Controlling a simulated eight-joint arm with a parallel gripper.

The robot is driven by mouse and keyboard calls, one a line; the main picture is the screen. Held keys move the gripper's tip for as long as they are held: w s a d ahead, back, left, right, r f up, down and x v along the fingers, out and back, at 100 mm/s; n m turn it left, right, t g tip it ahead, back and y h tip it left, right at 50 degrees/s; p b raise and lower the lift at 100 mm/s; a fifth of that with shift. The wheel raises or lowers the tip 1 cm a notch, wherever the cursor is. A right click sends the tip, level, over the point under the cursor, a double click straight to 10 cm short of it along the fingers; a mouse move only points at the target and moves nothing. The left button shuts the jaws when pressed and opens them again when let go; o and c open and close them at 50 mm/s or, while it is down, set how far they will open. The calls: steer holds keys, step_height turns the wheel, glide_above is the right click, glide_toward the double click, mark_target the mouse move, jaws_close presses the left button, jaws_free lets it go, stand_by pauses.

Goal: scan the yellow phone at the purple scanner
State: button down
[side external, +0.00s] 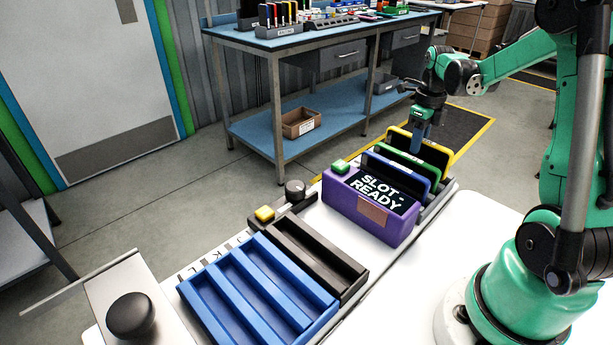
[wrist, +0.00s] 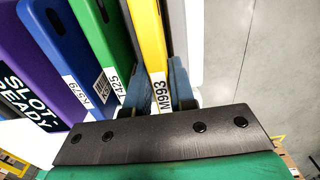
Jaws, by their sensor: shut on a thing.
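The yellow phone (side external: 436,150) stands on edge, tilted, at the far end of a row behind the purple scanner (side external: 362,212). It also shows in the wrist view, with label M993 (wrist: 150,45). My gripper (side external: 421,130) is above it, its two blue fingers on either side of the yellow phone, shut on it at its labelled edge. Whether the phone's lower edge still touches the rack is hidden. The purple scanner, marked SLOT-READY, is nearer the camera in the side view and at the left edge of the wrist view.
A blue item (wrist: 60,45) labelled K579 and a green item (wrist: 100,40) labelled T425 stand between scanner and yellow phone; green is close to one finger. A blue slotted tray (side external: 258,290), a black tray (side external: 318,258) and a black knob (side external: 295,190) lie nearer.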

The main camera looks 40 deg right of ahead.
steer(key=shift+f, duration=0.9)
steer(key=shift+f, duration=0.1)
steer(key=c, duration=0.7)
jaws_free()
steer(key=shift+f, duration=0.1)
steer(key=shift+c, duration=0.2)
